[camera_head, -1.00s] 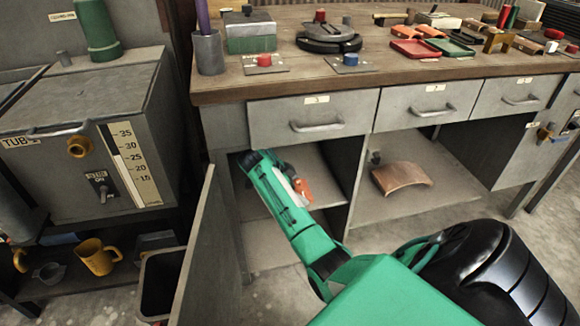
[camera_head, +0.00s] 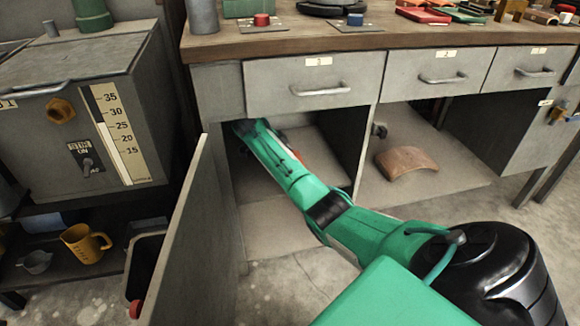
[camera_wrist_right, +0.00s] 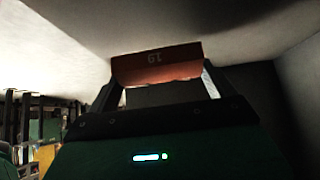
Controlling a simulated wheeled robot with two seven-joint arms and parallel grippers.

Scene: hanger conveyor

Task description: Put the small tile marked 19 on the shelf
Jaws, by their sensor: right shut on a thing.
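The small tile marked 19 (camera_wrist_right: 156,64) is reddish-brown, and its number reads upside down in the right wrist view. My right gripper (camera_wrist_right: 158,82) is shut on it, with one finger at each end. A pale flat surface (camera_wrist_right: 215,35) lies close beyond the tile; I cannot tell whether they touch. In the head view my right arm reaches into the left open compartment under the bench, which has a grey shelf surface (camera_head: 275,222). The gripper end there is in shadow under the drawer, and the tile is not clear. My left gripper is out of view.
A drawer front (camera_head: 312,85) hangs over the compartment. An open door panel (camera_head: 185,235) stands at its left, and a divider at its right. A larger curved brown tile (camera_head: 405,162) lies in the right compartment. A tub unit (camera_head: 75,125) stands at the left.

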